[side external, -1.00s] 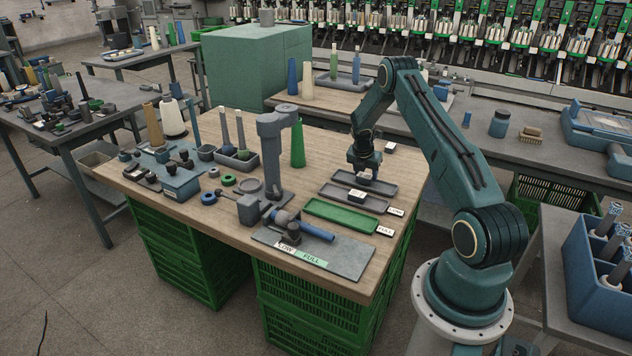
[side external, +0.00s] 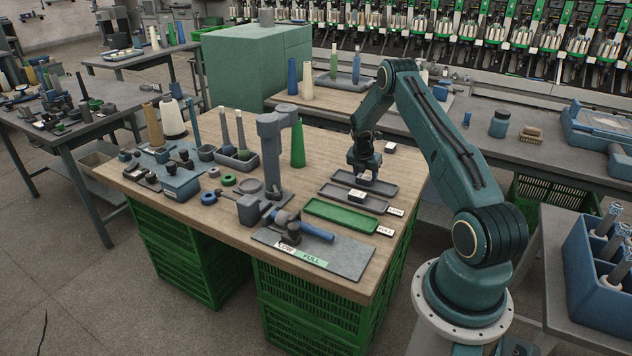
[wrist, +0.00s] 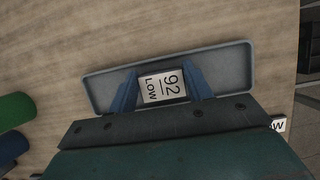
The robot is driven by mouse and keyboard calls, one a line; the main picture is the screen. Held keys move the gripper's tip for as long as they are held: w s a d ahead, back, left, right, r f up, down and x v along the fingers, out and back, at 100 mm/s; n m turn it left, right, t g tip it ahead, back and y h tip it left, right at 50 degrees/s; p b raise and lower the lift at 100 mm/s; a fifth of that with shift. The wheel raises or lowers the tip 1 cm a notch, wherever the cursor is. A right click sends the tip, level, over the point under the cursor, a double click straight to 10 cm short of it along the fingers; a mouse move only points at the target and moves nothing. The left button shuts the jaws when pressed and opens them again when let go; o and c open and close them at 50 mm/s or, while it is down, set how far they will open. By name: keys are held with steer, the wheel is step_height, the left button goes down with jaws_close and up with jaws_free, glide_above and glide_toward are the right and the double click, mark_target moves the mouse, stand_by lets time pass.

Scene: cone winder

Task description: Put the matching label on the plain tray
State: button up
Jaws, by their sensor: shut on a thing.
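My gripper (side external: 364,178) is shut on a white label block reading "92 LOW" (wrist: 162,87), with one finger at each end of it. The block is over the middle of the plain grey tray (side external: 390,190), the farthest of three trays. This tray also shows in the wrist view (wrist: 235,64). I cannot tell if the block touches its floor. The middle grey tray (side external: 335,194) has a small white piece (side external: 357,195) on it and a "LOW" card (side external: 396,211) at its right end. The nearest tray is green (side external: 340,214), with a "FULL" card (side external: 386,231).
Another white block (side external: 390,147) lies on the wooden table behind my gripper. A grey post fixture (side external: 272,150) and a green cone (side external: 297,145) stand left of the trays. A grey plate marked "LOW" and "FULL" (side external: 345,258) lies at the front.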

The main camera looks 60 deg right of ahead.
steer(key=o, duration=1.5)
steer(key=shift+r, duration=0.1)
steer(key=shift+r, duration=3.9)
